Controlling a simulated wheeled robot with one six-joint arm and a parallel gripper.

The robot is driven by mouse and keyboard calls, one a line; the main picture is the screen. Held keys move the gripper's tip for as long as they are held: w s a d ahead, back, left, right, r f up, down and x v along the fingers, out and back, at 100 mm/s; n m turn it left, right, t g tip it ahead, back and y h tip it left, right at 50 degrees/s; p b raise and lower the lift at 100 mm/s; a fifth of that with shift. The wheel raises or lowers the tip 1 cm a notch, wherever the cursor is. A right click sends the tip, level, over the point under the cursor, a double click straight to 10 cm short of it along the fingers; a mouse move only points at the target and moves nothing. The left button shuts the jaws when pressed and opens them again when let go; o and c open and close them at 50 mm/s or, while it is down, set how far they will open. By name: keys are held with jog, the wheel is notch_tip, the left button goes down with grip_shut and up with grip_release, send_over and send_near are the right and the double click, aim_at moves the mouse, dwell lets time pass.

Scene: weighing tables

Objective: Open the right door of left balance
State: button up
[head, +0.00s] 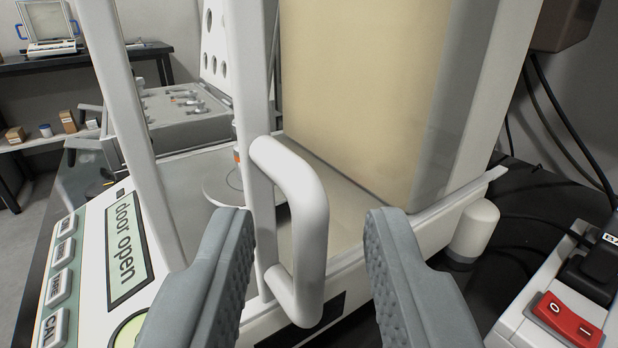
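The balance (120,245) fills the middle of the view, and its display reads "door open". A white D-shaped handle (312,230) stands upright on a white door post (250,100) on the side facing me. A gap shows between that post and the front corner post (135,110). My gripper (310,215) is open, with one grey finger to each side of the handle. I cannot tell whether either finger touches it. Inside the balance is a round pan (218,188) with a small object on it, mostly hidden by the post.
A power strip with a red switch (566,318) lies close at the right, with black cables behind it. A white foot (473,230) stands by the balance's rear corner. An open weight case (185,125) lies beyond. Another balance (50,25) stands on a far table.

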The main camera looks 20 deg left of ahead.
jog(key=shift+w+a, duration=0.15)
jog(key=shift+w, duration=0.45)
